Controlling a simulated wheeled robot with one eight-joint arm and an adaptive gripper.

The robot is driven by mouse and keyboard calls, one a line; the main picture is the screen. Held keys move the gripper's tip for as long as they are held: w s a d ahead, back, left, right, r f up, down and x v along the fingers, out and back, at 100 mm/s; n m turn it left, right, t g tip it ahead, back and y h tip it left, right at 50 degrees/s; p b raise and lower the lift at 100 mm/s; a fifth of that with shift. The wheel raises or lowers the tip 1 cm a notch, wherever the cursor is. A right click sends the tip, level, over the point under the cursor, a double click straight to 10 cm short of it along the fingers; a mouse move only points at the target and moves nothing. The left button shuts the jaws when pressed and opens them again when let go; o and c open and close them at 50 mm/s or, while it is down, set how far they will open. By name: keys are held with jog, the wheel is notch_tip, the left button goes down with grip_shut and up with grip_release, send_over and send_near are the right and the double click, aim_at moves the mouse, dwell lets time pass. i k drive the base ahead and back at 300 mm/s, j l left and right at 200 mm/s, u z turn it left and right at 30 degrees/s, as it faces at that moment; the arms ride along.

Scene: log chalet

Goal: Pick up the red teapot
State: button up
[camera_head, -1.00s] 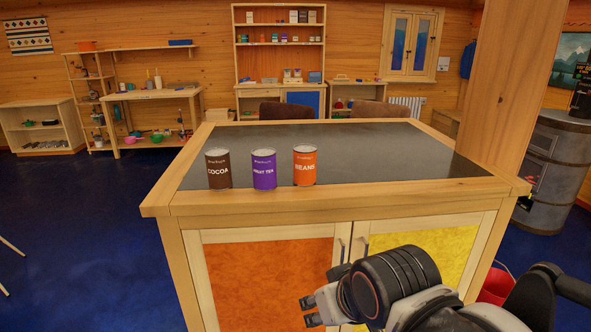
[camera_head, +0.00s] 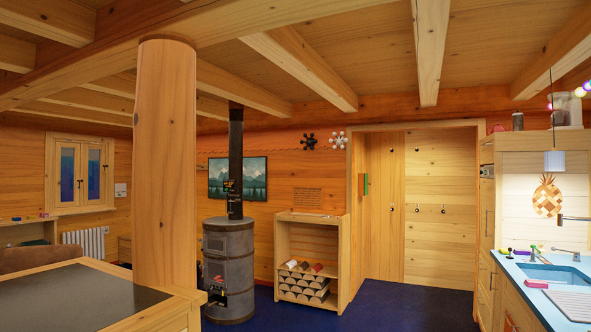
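I see no red teapot in the head view. My gripper is out of the picture too. Two small red items (camera_head: 316,268) lie on the firewood shelf; they look like wood or rolls, too small to tell, and not like a teapot.
A dark-topped wooden island (camera_head: 70,300) stands at the lower left, beside a thick wooden post (camera_head: 165,170). A metal stove (camera_head: 229,265) and a firewood shelf (camera_head: 309,235) stand at the back. A blue counter with a sink (camera_head: 555,273) is at the right. Blue floor (camera_head: 400,305) lies open between.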

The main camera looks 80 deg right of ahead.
aim_at(497, 128)
jog(key=z, duration=3.75)
jog(key=i+z, duration=0.15)
jog(key=i+u, duration=0.3)
jog(key=i, duration=1.55)
jog(key=i+j, duration=0.1)
jog(key=i, duration=2)
jog(key=i+z, duration=0.2)
jog(key=i, duration=0.25)
jog(key=i+j+z, duration=0.2)
jog(key=i, duration=0.25)
jog(key=i+j+z, duration=0.2)
jog(key=i, duration=0.25)
jog(key=i+j+z, duration=0.15)
jog(key=i+j, duration=0.15)
jog(key=i, duration=0.15)
